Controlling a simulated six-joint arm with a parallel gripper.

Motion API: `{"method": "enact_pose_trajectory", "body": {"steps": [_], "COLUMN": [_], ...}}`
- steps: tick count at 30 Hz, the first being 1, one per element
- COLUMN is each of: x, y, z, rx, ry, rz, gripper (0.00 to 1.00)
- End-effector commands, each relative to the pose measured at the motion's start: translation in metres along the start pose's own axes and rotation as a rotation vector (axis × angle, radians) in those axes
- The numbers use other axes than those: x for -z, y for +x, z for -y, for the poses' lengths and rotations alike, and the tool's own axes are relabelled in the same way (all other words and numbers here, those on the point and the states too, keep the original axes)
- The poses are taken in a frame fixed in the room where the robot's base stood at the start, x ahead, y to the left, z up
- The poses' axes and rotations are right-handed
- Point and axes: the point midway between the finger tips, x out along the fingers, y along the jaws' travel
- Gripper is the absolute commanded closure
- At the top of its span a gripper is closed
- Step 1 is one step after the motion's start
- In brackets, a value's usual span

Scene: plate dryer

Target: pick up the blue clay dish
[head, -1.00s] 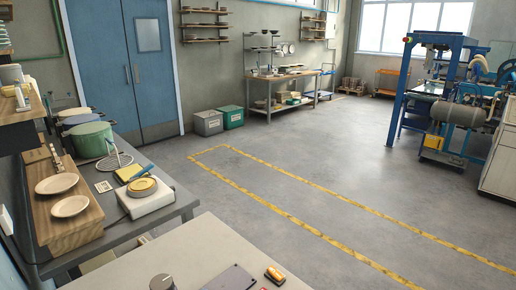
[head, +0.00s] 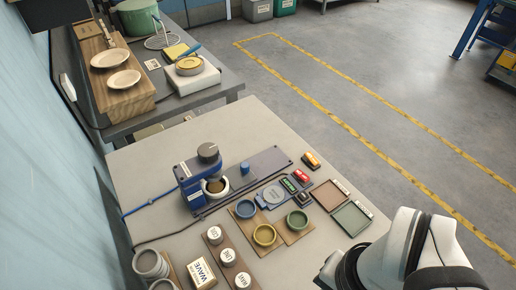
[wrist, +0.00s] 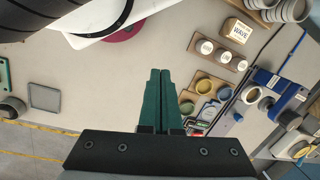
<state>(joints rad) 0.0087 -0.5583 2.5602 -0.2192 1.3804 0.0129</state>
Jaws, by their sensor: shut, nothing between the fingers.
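The blue clay dish (head: 245,208) is a small round dish on a wooden board on the grey table. It lies left of a yellow dish (head: 264,235) and a green dish (head: 298,220), and looks empty. In the wrist view the blue dish also shows (wrist: 225,92), small and dim, to the right of the fingertips. My gripper (wrist: 160,72) has two green fingers, shut together with nothing between them. It is above the table and apart from the dishes. The head view shows part of my white arm at the lower right, but not the fingers.
A blue machine with a grey knob (head: 208,150) stands behind the dishes. White-lidded jars (head: 228,257), a WAVE box (head: 202,274) and stacked grey cups (head: 150,264) are at front left. Two shallow trays (head: 330,195) lie right.

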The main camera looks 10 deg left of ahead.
Motion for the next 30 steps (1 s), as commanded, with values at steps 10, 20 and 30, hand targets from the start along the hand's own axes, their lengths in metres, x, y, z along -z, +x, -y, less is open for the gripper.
{"method": "enact_pose_trajectory", "body": {"steps": [10,20,30], "x": [0.0000,0.0000,0.0000], "y": [0.0000,0.0000,0.0000], "z": [0.0001,0.0000,0.0001], "rx": [0.000,0.000,0.000], "ry": [0.000,0.000,0.000], "rz": [0.000,0.000,0.000], "gripper": [1.00,0.41,0.18]}}
